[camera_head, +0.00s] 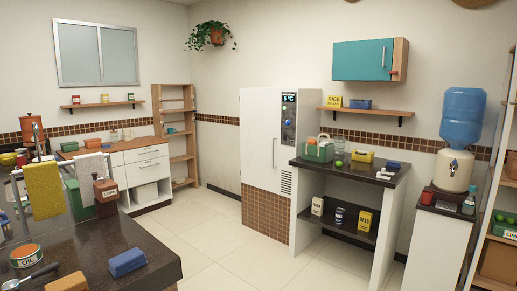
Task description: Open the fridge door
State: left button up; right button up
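The fridge (260,165) stands against the back wall near the middle of the head view. It is a tall white cabinet with brown mosaic tile on its lower part. Its white door (256,130) looks shut, with a slim vertical handle (274,152) near the door's right edge. A panel (289,110) with a small lit display and knobs sits to the right of the door. Neither of my grippers is in view.
Tiled floor (215,245) before the fridge is clear. A water dispenser (455,168) stands farther right.

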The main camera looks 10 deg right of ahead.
aim_at(260, 114)
jog(key=i+l+z, duration=0.1)
jog(key=i+z, duration=0.3)
jog(key=i, duration=0.2)
jog(key=i+z, duration=0.35)
jog(key=i, duration=0.3)
jog(key=i+z, duration=0.4)
jog(key=i, duration=0.8)
jog(key=i+j+u, duration=0.1)
jog(key=i+u, duration=0.6)
jog(key=i+l+u, duration=0.1)
jog(key=u, duration=0.25)
jog(key=i+j+u, duration=0.1)
jog(key=i+u, duration=0.3)
jog(key=i, duration=0.2)
jog(key=i+u, duration=0.4)
jog(key=i, duration=0.2)
